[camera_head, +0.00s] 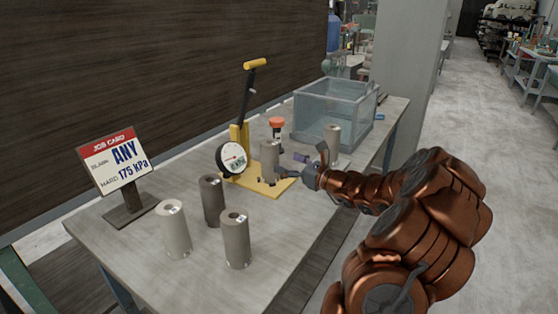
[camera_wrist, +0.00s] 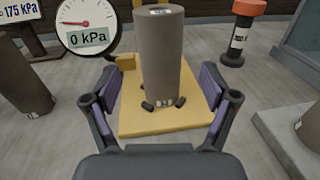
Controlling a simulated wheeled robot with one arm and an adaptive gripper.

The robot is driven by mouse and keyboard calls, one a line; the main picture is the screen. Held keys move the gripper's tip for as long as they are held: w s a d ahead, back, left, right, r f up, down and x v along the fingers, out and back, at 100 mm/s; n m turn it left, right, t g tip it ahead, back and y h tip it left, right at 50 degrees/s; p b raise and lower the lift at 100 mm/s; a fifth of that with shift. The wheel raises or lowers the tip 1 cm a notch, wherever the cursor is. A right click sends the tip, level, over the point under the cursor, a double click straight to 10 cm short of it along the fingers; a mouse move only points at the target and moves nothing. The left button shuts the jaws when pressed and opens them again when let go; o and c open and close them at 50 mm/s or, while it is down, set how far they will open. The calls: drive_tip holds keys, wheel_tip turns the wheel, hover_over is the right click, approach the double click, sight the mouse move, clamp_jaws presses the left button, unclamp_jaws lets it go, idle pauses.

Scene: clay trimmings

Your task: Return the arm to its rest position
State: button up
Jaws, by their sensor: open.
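My gripper (camera_wrist: 160,112) is open in the wrist view, its two fingers apart on either side of a grey-brown clay cylinder. The cylinder (camera_wrist: 162,55) stands upright on a yellow base plate (camera_wrist: 135,122), and no finger visibly touches it. In the head view my copper-coloured arm reaches in from the right, and my gripper (camera_head: 310,170) is just right of the same cylinder (camera_head: 269,155). The yellow tester (camera_head: 238,140) has a black lever with a yellow handle. Its dial gauge (camera_wrist: 88,25) reads 0 kPa.
Several clay cylinders stand at the front left, including a pale one (camera_head: 174,230). Another cylinder (camera_head: 332,142) stands right of my gripper. A job card (camera_head: 113,160) reads ANY, 175 kPa. A clear bin (camera_head: 320,115) and an orange-capped item (camera_head: 277,123) are behind. The aisle right is open.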

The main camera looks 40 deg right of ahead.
drive_tip(key=shift+s+d, duration=0.1)
drive_tip(key=shift+s, duration=0.3)
drive_tip(key=shift+r, duration=0.1)
